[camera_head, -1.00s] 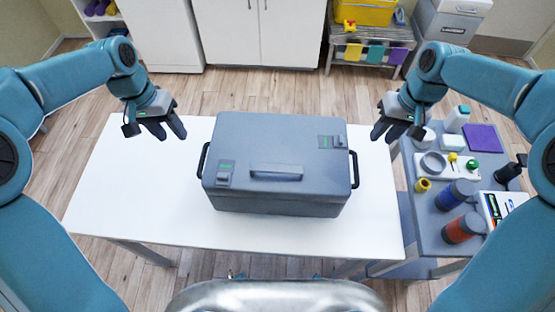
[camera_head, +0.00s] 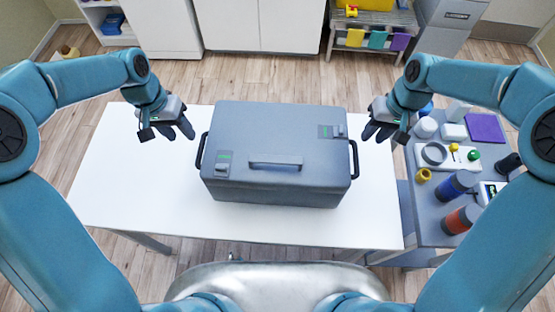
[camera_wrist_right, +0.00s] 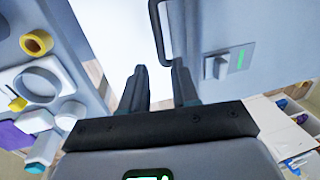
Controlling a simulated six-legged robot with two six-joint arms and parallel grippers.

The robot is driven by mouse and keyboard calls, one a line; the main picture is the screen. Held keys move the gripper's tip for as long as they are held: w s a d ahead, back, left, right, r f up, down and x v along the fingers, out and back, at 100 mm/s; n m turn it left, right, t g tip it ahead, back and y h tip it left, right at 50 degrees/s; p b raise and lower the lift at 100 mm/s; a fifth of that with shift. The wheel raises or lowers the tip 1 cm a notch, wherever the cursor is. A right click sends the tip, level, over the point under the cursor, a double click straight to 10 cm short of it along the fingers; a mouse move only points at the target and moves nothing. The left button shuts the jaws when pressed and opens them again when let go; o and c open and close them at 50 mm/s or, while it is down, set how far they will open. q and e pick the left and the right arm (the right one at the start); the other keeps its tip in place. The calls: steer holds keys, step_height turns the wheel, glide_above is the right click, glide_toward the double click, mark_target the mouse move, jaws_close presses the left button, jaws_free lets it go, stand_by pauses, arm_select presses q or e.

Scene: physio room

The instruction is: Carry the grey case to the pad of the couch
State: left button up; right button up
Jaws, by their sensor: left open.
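The grey case (camera_head: 278,145) lies shut on a white table, with a lid handle on top, two latches and a dark handle on each end. My left gripper (camera_head: 185,132) is open and empty, just left of the case near its left handle (camera_head: 200,150). My right gripper (camera_head: 372,132) is above and right of the case's right handle (camera_head: 354,160). In the right wrist view, its two fingers (camera_wrist_right: 160,85) are apart with nothing between them, and the handle (camera_wrist_right: 155,30) shows just beyond. No couch pad can be made out.
The white table (camera_head: 110,185) has bare room left of the case. A grey trolley (camera_head: 425,225) at the right carries bottles, a tray, tape and a purple pad (camera_head: 485,128). White cabinets (camera_head: 260,25) and a shelf with coloured cloths (camera_head: 375,40) stand behind.

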mark_target(198, 155)
arm_select(q)
steer(key=f, duration=0.3)
steer(key=d+f, duration=0.1)
steer(key=f, duration=0.5)
steer(key=shift+d, duration=0.35)
arm_select(e)
steer(key=f, duration=0.3)
steer(key=a+f, duration=0.1)
steer(key=f, duration=0.5)
steer(key=shift+w+a, duration=0.1)
steer(key=shift+a, duration=0.2)
arm_select(q)
steer(key=shift+s+f, duration=0.1)
steer(key=shift+f, duration=0.1)
arm_select(e)
steer(key=shift+f, duration=0.25)
arm_select(q)
steer(key=shift+s+f, duration=0.15)
arm_select(e)
steer(key=shift+s+a+f, duration=0.1)
steer(key=shift+s, duration=0.1)
steer(key=shift+w+f, duration=0.1)
steer(key=shift+w, duration=0.05)
arm_select(q)
steer(key=shift+d, duration=0.1)
steer(key=c, duration=0.7)
arm_select(e)
jaws_close()
arm_select(q)
jaws_close()
